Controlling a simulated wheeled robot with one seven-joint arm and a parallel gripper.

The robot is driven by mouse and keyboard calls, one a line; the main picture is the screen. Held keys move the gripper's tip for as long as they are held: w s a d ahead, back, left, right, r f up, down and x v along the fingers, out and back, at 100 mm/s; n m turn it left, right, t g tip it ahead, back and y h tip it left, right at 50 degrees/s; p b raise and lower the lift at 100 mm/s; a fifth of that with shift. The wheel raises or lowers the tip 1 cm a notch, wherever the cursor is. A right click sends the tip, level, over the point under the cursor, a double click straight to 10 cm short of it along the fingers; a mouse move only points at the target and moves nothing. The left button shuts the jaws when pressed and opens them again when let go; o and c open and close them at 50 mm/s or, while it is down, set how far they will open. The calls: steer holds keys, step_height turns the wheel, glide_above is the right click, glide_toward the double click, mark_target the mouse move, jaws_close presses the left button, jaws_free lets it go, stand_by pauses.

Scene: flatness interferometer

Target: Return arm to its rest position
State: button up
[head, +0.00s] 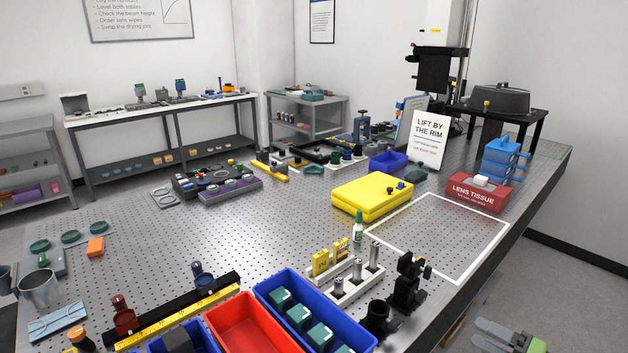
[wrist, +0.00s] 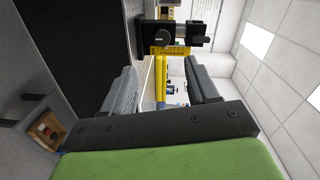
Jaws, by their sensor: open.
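My gripper (head: 480,334) shows at the bottom right of the head view, off the table's right edge and low beside it. Its green body and two grey fingers point left in that view. In the wrist view my gripper (wrist: 161,75) has its fingers spread apart with nothing between them. Beyond the fingers, the wrist view shows a black post mount (wrist: 172,36) and part of a yellow case (wrist: 160,66). The rest of my arm is out of the head view.
The perforated optical table (head: 300,226) has its edge close to my gripper. The black post mount (head: 408,285), a red bin (head: 245,322) and a blue bin (head: 318,315) stand near that edge. A red tissue box (head: 477,193) is farther back. Open floor (head: 570,290) lies to the right.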

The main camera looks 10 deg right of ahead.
steer(key=w+a+r+n+g+h, duration=0.1)
steer(key=a+r+n+g, duration=0.2)
steer(key=a, duration=0.5)
steer(key=w+a+r+n+g+h, duration=0.1)
steer(key=a+r+n+g+h, duration=0.1)
steer(key=a+g, duration=0.35)
steer(key=w+a+r+n+g+h, duration=0.1)
steer(key=a+r+n+g, duration=0.15)
steer(key=a, duration=0.65)
steer(key=s+a+r+n+t+h, duration=0.1)
steer(key=s+a+r+h, duration=0.1)
steer(key=s, duration=0.7)
steer(key=s+a+r+n+t+h, duration=0.1)
steer(key=s+a+r+h, duration=0.2)
steer(key=s, duration=0.7)
step_height(320, 180, up, 2)
steer(key=a, duration=0.2)
steer(key=shift+s+a+r+p, duration=0.25)
steer(key=shift+s+a+p, duration=0.05)
steer(key=shift+p, duration=0.1)
